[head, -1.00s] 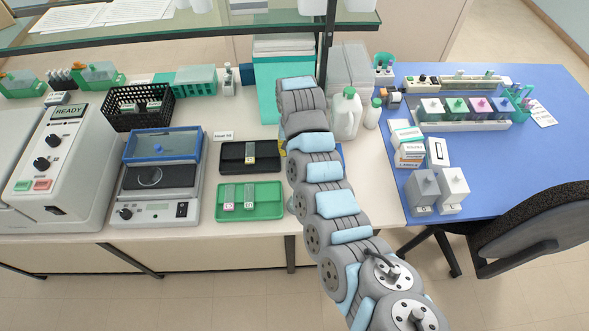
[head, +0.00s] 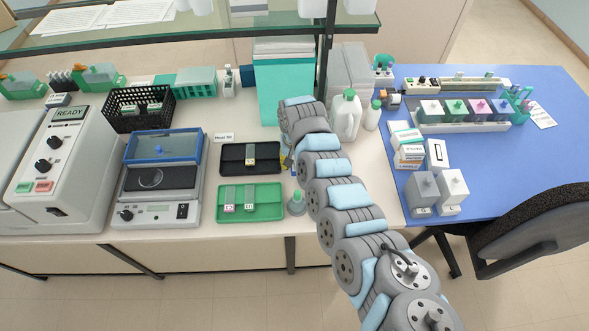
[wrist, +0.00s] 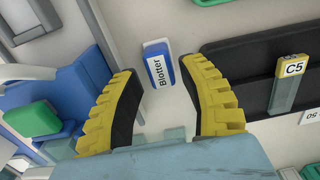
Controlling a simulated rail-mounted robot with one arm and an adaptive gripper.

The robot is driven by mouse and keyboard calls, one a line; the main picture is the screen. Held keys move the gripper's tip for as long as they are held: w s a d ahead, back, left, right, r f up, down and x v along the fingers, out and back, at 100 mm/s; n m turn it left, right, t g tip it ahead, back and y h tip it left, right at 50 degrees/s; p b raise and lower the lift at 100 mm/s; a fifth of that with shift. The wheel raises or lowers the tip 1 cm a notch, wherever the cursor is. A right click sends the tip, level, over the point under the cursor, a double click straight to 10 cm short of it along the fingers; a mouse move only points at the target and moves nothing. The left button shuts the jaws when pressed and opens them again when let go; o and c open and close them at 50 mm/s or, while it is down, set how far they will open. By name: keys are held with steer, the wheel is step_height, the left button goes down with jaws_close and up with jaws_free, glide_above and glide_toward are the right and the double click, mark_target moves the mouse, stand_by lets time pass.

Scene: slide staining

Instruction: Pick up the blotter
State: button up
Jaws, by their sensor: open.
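The blotter (wrist: 158,66) is a small block with a blue body and a white label reading "Blotter". In the wrist view it lies on the pale bench, beyond my fingertips and between their lines. My gripper (wrist: 160,80) has two yellow ribbed fingers with dark inner pads, spread wide apart with nothing between them. In the head view my arm covers most of the gripper and the blotter cannot be made out clearly.
A black tray (head: 232,166) with a slide marked C5 (wrist: 288,86) lies right of the blotter in the wrist view. A green tray (head: 268,210), a small grey cone-shaped piece (head: 296,204) and a white jug (head: 346,118) stand near my arm.

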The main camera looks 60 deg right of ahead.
steer(key=shift+f, duration=1.2)
jaws_close()
steer(key=shift+r, duration=1.5)
steer(key=s+a+r+p, duration=0.5)
steer(key=s+a+r, duration=0.4)
steer(key=s+r, duration=0.1)
steer(key=shift+s+p, duration=0.35)
steer(key=shift+s, duration=0.05)
steer(key=c, duration=0.7)
jaws_free()
